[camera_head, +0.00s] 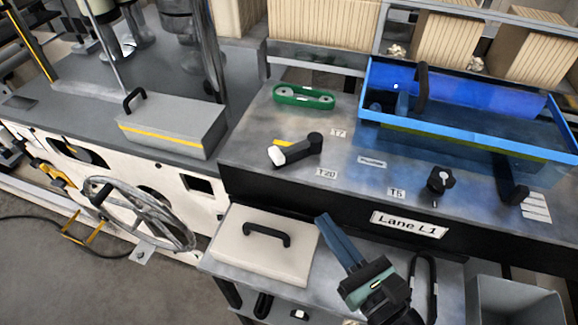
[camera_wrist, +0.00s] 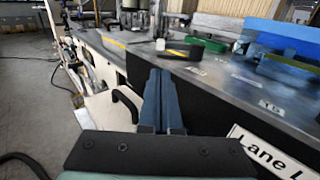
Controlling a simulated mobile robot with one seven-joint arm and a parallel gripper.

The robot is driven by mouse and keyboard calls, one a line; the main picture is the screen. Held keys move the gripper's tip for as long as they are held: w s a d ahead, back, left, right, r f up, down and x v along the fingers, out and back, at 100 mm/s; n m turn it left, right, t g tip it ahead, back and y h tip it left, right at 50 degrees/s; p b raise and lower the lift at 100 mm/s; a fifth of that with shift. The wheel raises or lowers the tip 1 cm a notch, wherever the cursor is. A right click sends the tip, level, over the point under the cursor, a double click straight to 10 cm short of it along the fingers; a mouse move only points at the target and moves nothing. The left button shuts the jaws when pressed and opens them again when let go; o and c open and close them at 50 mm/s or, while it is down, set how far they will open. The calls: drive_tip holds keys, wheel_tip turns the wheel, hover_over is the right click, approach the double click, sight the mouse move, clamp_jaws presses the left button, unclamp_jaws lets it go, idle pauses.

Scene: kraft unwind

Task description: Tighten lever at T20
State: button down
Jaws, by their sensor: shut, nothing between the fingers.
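The lever at T20 (camera_head: 298,149) is a black arm with a round black hub at its right and a white end at its left. A yellow strip shows beside it. It lies on the grey bench top behind the T20 label (camera_head: 326,173). In the wrist view the lever (camera_wrist: 184,52) shows beyond my fingertips, slightly right. My gripper (camera_head: 325,220) is shut and empty, its blue fingers together, in front of the bench and below the lever in the picture. The wrist view shows the shut fingers (camera_wrist: 160,72) apart from the lever.
A blue bin (camera_head: 470,145) stands at the right of the bench. A black knob (camera_head: 440,180) sits by the T5 label (camera_head: 397,192). A green oval part (camera_head: 303,97) lies behind the lever. A beige handled lid (camera_head: 262,250) is on the lower shelf. A handwheel (camera_head: 140,215) is at left.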

sight(280, 162)
drive_tip(key=p+x, duration=0.3)
drive_tip(key=x, duration=1)
drive_tip(key=shift+w+a, duration=0.1)
drive_tip(key=shift+w, duration=0.1)
drive_tip(key=shift+a, duration=0.1)
